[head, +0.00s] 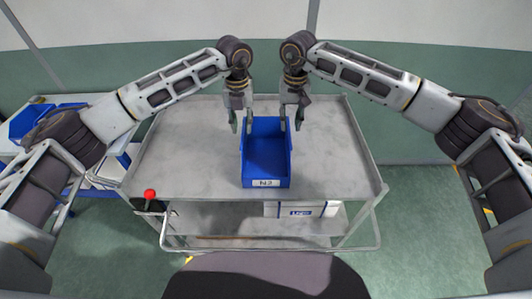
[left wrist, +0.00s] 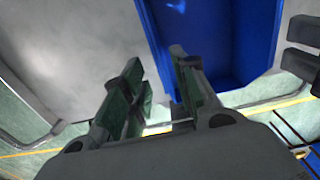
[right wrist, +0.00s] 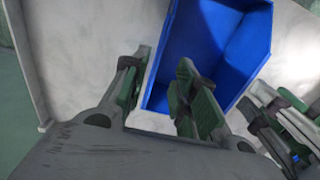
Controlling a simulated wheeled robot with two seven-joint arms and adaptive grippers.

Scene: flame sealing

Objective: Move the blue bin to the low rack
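The blue bin (head: 266,160), with an "N2" label on its front, stands upright and empty on the grey top of a metal cart (head: 190,150). My left gripper (head: 240,124) is open at the bin's far left corner, and in the left wrist view the bin's side wall (left wrist: 220,40) lies by its right finger. My right gripper (head: 291,121) is open at the far right corner, and in the right wrist view the wall edge runs between its fingers. Contact cannot be told. No rack is clearly identifiable as the low rack.
At the left stands another unit with blue bins (head: 32,122), partly hidden by my left arm. The cart's lower shelf holds a white box (head: 301,210). A red-knobbed lever (head: 150,194) is at the cart's front left corner. The cart top beside the bin is clear.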

